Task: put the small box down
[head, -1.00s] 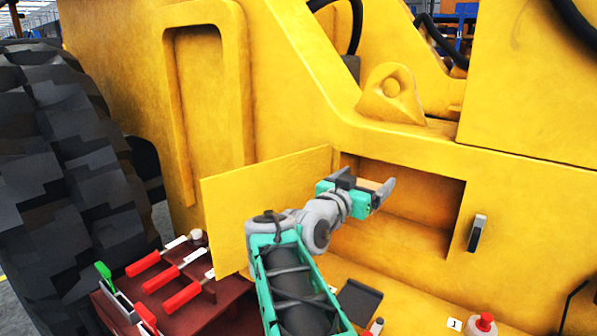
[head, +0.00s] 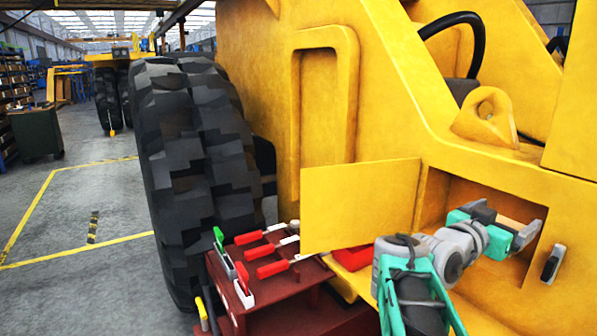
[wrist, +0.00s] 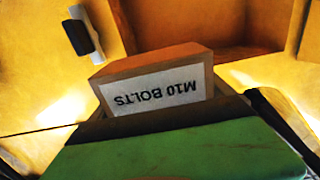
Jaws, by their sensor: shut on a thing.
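A small box (wrist: 150,65) with an orange-brown top and a white label reading "M10 BOLTS" shows in the wrist view, its lettering upside down. My gripper (head: 510,230) is shut on it, in front of the open compartment (head: 436,200) in the yellow machine's side. In the head view the gripper hides most of the box. The compartment's interior (wrist: 215,25) shows beyond the box in the wrist view. I cannot tell whether the box touches any surface.
The compartment's yellow door (head: 360,205) stands open on its left. A dark latch (head: 553,263) is right of the opening. A dark red bench (head: 285,312) with several red-handled clamps and a large tyre (head: 200,150) stand at left.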

